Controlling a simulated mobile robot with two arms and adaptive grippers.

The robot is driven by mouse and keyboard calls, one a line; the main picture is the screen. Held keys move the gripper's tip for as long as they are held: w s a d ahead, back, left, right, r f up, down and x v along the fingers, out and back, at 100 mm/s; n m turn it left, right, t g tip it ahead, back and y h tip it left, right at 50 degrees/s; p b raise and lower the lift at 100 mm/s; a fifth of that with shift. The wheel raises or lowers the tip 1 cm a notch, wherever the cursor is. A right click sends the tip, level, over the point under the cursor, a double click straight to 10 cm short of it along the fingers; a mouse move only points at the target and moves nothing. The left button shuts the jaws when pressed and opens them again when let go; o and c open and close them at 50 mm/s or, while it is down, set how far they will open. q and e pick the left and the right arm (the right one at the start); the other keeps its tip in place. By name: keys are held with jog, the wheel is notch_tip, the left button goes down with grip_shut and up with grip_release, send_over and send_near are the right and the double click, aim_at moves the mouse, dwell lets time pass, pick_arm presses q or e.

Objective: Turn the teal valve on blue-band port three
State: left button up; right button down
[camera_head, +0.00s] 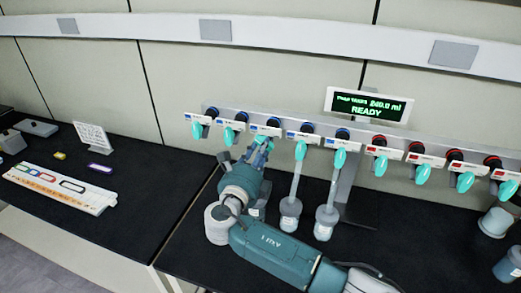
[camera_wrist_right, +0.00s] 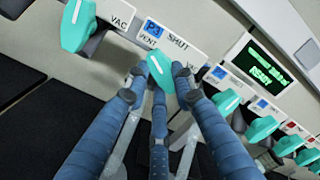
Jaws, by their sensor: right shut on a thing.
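The teal valve on port three (camera_wrist_right: 160,72) shows in the wrist view under a white plate with a blue P3 label (camera_wrist_right: 153,28) and the words VENT and SHUT. My right gripper (camera_wrist_right: 160,78) has its fingertips on either side of this valve and is shut on it. The valve's handle slants between the fingers. In the head view my right gripper (camera_head: 263,147) reaches up to the third blue-marked port (camera_head: 266,130) from the left and mostly covers its valve. My left gripper is not in view.
Neighbouring teal valves hang close on both sides, at port two (camera_head: 228,136) and port four (camera_head: 300,149). Red-marked ports (camera_head: 418,158) continue to the right. Long-necked flasks (camera_head: 326,221) stand below, right of my gripper. A display (camera_head: 368,106) reads READY.

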jog(key=shift+r, duration=0.3)
jog(key=c, duration=1.6)
grip_release()
jog(key=shift+w, duration=0.1)
jog(key=shift+o, duration=0.8)
jog(key=shift+f, duration=0.25)
jog(key=shift+s, duration=0.25)
jog(key=v, duration=1.1)
jog(key=shift+s+a, duration=0.2)
